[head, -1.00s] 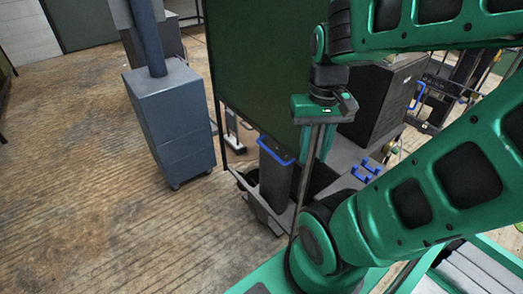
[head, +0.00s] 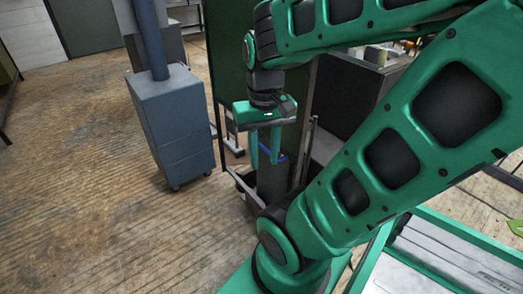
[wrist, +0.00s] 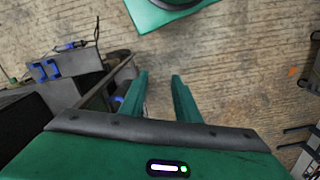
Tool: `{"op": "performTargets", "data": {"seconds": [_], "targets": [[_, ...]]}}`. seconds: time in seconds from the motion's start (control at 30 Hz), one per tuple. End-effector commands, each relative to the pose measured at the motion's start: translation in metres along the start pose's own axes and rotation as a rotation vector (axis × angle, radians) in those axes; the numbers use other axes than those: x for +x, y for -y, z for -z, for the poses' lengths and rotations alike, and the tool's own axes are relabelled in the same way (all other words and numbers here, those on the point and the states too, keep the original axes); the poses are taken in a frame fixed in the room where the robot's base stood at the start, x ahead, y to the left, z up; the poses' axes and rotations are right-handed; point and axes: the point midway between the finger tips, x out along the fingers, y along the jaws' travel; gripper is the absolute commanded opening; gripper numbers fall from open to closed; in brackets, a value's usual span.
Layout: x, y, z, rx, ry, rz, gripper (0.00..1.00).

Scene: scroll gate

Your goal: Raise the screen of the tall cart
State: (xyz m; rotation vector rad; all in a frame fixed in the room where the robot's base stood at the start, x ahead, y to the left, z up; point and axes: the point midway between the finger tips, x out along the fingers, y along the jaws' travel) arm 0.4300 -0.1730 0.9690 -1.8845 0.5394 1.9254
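A tall dark green screen (head: 228,65) stands upright behind my arm in the head view, with a dark post along its left edge. My arm hides much of it. Below it is a low grey cart base with a dark grey box (head: 272,185) that has a blue handle (head: 283,156). My gripper (head: 264,163) points down in front of the box, its fingers apart and close to the handle in the picture. I cannot tell whether they touch it. In the wrist view my gripper (wrist: 160,77) is open, with only floor between the fingers.
A blue-grey cabinet (head: 172,120) with a round post stands to the left of the screen. A black box (head: 350,92) stands at the right, partly behind my arm. Blue brackets (wrist: 45,70) show at the left in the wrist view. The wooden floor at the left is clear.

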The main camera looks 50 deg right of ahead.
Motion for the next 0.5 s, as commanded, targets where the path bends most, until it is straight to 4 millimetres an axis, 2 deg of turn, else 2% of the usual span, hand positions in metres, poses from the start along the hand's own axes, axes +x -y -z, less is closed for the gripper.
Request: {"op": "performTargets", "data": {"seconds": [0.03,0.13,0.27,0.5], "targets": [[-0.003,-0.005,-0.008,-0.001,-0.006,0.004,0.3],[-0.001,-0.007,-0.007,0.005,0.007,-0.01,0.3],[0.01,-0.006,0.004,0.022,0.057,-0.062,0.3],[0.042,-0.01,0.032,0.058,0.158,-0.231,0.3]]}}
